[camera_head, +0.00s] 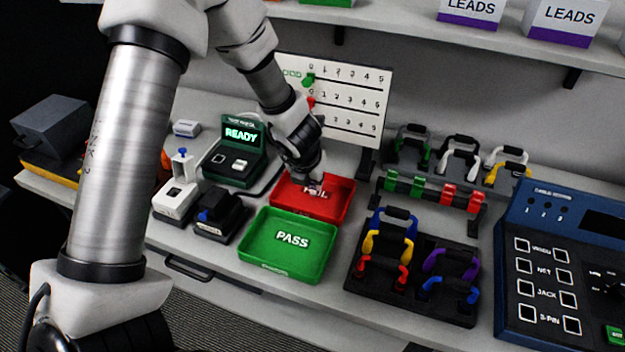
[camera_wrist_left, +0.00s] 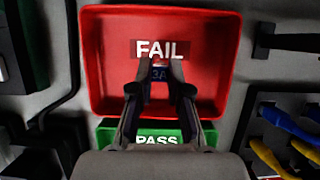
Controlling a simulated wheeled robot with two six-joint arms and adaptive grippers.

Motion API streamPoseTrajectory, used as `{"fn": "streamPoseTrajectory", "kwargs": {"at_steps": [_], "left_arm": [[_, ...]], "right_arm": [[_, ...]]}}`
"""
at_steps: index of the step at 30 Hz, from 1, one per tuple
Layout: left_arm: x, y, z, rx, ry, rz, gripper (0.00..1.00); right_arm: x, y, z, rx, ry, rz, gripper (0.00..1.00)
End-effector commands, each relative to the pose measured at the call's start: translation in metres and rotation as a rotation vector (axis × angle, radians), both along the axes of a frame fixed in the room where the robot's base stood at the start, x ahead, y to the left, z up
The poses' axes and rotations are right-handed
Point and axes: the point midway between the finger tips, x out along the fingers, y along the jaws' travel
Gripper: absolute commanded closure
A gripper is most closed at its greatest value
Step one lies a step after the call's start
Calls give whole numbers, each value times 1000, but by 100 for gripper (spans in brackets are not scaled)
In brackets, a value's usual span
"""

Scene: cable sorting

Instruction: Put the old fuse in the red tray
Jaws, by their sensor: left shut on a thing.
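The red tray (camera_head: 340,213), marked FAIL, lies on the bench behind the green tray; it fills much of the left wrist view (camera_wrist_left: 226,55). My left gripper (camera_head: 315,182) is over the red tray. In the left wrist view the gripper (camera_wrist_left: 159,64) is shut on the old fuse (camera_wrist_left: 159,73), a small dark blue piece with pale marking between the fingertips. The fuse is mostly hidden by the fingers, and I cannot tell how far it is above the tray floor. My right gripper is not in view.
The green PASS tray (camera_head: 283,263) stands in front of the red tray. A tester reading READY (camera_head: 238,150) stands to the left. A number board (camera_head: 345,95) rises behind. A rack of coloured leads (camera_head: 415,275) and a blue console (camera_head: 560,260) stand to the right.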

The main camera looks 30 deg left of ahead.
Motion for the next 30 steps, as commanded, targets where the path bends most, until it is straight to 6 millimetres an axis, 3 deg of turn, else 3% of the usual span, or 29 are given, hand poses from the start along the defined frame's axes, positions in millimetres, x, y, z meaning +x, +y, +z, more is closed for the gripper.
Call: {"fn": "streamPoseTrajectory", "kwargs": {"at_steps": [30], "left_arm": [[0,0,-7,0,0,0,99]], "right_arm": [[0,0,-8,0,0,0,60]]}}
